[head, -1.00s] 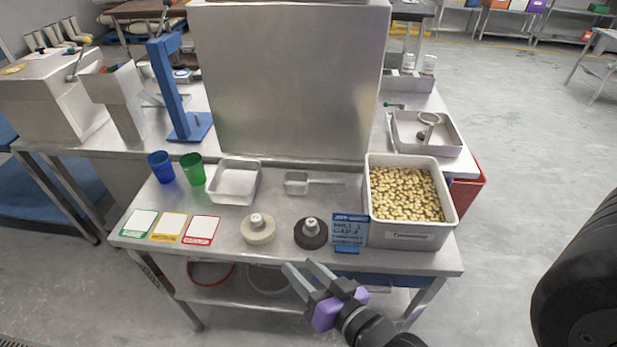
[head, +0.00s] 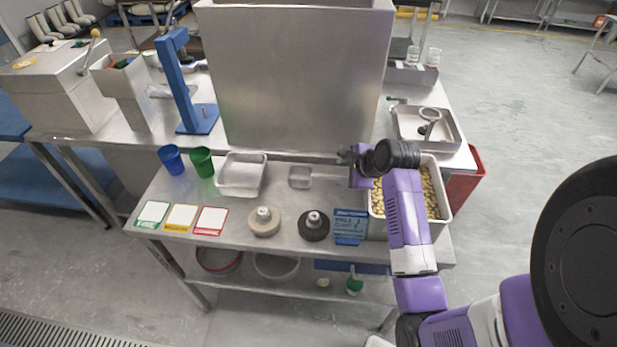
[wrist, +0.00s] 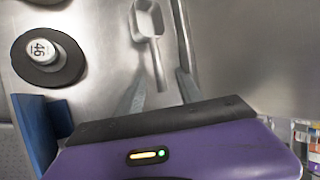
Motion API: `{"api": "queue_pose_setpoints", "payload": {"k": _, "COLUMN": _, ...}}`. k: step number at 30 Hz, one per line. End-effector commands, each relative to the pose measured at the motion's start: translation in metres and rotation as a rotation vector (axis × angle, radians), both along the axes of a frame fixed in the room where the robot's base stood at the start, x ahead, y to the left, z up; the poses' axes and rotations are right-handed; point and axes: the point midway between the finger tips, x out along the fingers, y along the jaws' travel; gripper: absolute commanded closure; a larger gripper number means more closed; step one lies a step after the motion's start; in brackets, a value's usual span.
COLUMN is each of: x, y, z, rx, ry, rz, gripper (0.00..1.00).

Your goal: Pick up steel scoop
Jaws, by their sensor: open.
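The steel scoop (head: 300,178) lies on the steel bench, its square pan to the left and its thin handle pointing right toward my gripper. In the wrist view the scoop (wrist: 148,24) is at the top, with its handle running down toward my fingers. My gripper (wrist: 162,78) is open and empty there, one finger on each side of the handle's end. In the head view my gripper (head: 352,162) is over the bench at the handle end, and my wrist hides its fingertips. Whether the fingers touch the handle cannot be told.
A bin of beans (head: 436,190) stands right, partly behind my arm. A blue sign (head: 349,225) and a black round weight (head: 313,226) are in front. A beige weight (head: 264,221) and an empty tray (head: 241,175) lie left. A tall steel cabinet (head: 296,75) rises behind.

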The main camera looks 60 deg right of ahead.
Motion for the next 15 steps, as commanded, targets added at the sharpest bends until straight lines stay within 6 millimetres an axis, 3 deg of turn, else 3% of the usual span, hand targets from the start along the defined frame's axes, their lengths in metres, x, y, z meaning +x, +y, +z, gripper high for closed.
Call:
{"api": "queue_pose_setpoints", "payload": {"k": 10, "x": 0.017, "y": -0.007, "z": -0.024, "rx": 0.027, "ry": 0.003, "rz": -0.013, "gripper": 0.57}}
{"api": "queue_pose_setpoints", "payload": {"k": 15, "x": 0.036, "y": -0.010, "z": -0.038, "rx": 0.025, "ry": 0.003, "rz": -0.012, "gripper": 0.57}}
